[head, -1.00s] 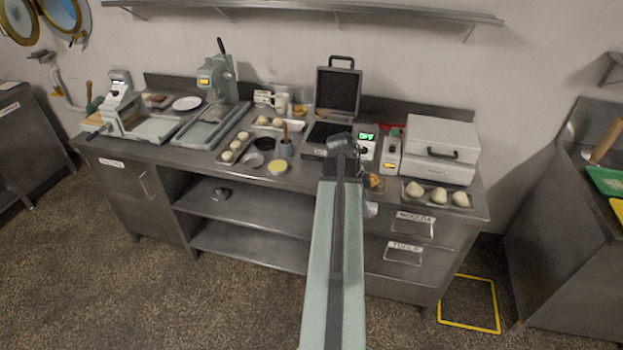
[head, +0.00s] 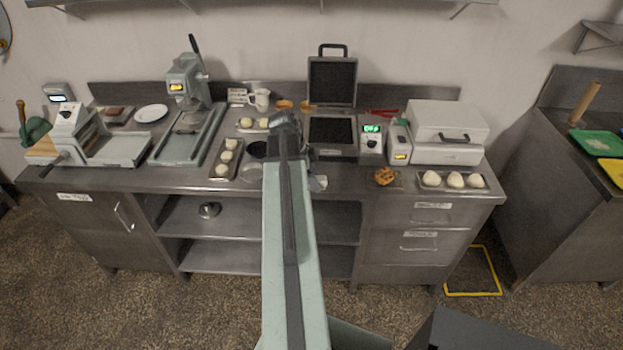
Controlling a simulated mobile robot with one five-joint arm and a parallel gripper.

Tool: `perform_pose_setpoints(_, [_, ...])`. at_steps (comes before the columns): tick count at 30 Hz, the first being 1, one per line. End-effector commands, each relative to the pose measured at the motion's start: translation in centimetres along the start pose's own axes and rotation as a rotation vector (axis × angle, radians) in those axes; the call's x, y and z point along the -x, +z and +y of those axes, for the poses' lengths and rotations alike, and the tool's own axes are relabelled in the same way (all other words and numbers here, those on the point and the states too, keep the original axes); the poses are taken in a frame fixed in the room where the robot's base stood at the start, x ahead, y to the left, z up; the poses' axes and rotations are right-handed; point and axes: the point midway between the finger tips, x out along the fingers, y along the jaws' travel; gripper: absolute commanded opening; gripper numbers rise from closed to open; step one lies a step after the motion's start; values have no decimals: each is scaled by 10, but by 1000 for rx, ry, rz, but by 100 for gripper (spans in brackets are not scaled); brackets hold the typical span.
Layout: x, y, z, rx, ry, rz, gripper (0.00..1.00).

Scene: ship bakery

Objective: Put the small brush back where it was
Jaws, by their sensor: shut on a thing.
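My gripper (head: 318,183) hangs over the front of the steel worktop, mostly hidden behind my own arm; only a small pale part shows right of the arm. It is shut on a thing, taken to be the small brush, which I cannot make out. The pale part is too small to tell whether it is jaw or brush. My arm also hides the worktop strip between the tray of dough balls (head: 227,158) and the open press (head: 332,130). No holder for the brush is visible now.
A pastry (head: 384,176) and a tray of dough balls (head: 452,180) lie to the right. A white mug (head: 261,99) stands behind. A shelf spans above.

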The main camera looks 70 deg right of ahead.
Motion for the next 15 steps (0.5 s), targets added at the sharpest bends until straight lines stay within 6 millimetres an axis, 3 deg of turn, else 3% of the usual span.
perform_pose_setpoints(8, [0,4,0,7,-3,0,0])
perform_pose_setpoints(11, [-14,-1,12,-6,3,0,0])
perform_pose_setpoints(15, [-44,-16,43,-42,17,1,0])
